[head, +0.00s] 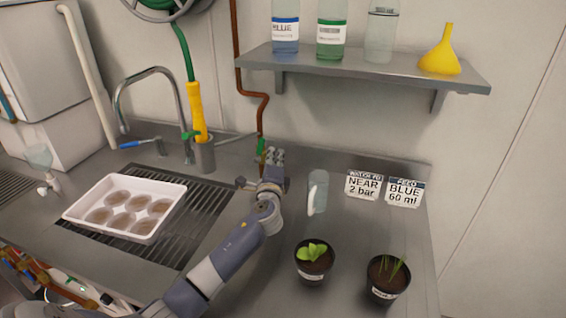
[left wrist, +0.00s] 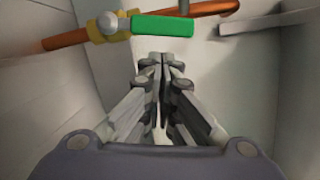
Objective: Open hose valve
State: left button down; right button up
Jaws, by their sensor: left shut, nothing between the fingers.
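The hose valve has a green lever handle (head: 261,147) on the copper pipe (head: 263,105) at the back wall, behind the counter. In the left wrist view the green handle (left wrist: 162,25) runs across the top centre, beside a brass valve body (left wrist: 112,24), and looks roughly lined up with the pipe. My left gripper (head: 274,157) is just in front of the handle in the head view. Its fingers (left wrist: 160,60) are shut and empty, pointing at the handle, with a small gap below it in the picture. My right gripper is not in view.
A green hose (head: 184,50) ends in a yellow spray nozzle (head: 197,108) beside the tap (head: 150,72). A clear jug (head: 317,190) stands right of my gripper. Two potted plants (head: 314,262) (head: 388,280) stand in front. A shelf (head: 365,70) juts out above.

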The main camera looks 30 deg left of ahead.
pick_arm(q)
jog(key=shift+s+a+r, duration=0.15)
jog(key=shift+s+a, duration=0.05)
jog(key=shift+a, duration=0.25)
jog(key=n+p, duration=0.1)
jog(key=a+r+n+p, duration=0.1)
jog(key=n, duration=0.1)
jog(key=shift+s+a+r+g, duration=0.15)
jog(key=shift+a+r+g, duration=0.05)
jog(key=shift+g, duration=0.2)
